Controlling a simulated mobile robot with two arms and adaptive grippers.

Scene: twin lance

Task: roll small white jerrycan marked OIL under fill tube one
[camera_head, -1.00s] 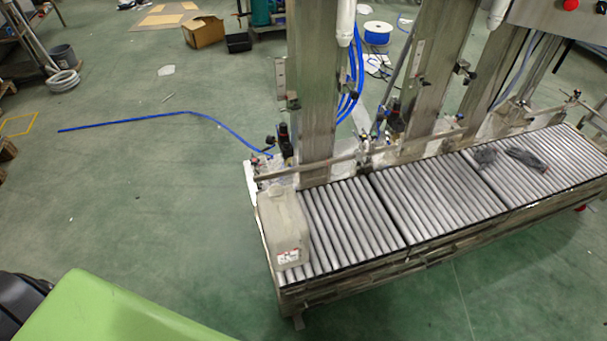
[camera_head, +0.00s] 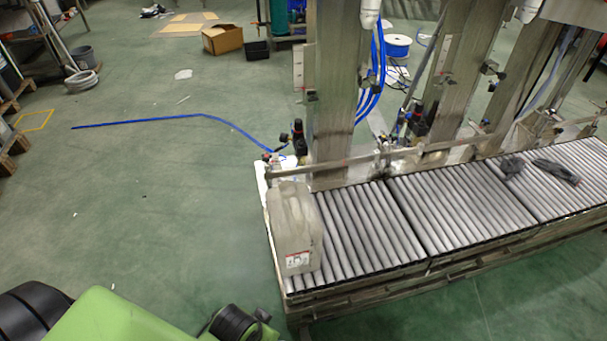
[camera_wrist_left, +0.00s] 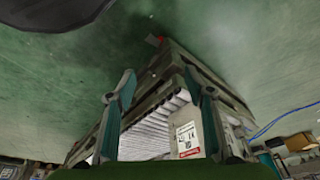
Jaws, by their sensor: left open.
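A small whitish jerrycan (camera_head: 294,228) stands upright on the near left end of the roller conveyor (camera_head: 365,235). Its label is too small to read. It also shows in the left wrist view (camera_wrist_left: 186,132), partly hidden by one finger. A pale fill tube (camera_head: 370,12) hangs at the top, behind and to the right of the jerrycan; its top is cut off. My left gripper (camera_wrist_left: 159,75) is open and empty, with the jerrycan beyond its fingers and apart from them. My right gripper is in neither view.
A metal rail (camera_head: 390,155) runs along the conveyor's back, before steel columns (camera_head: 335,90). Dark items (camera_head: 555,171) lie on the right rollers. A second pale tube (camera_head: 528,10) hangs farther right.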

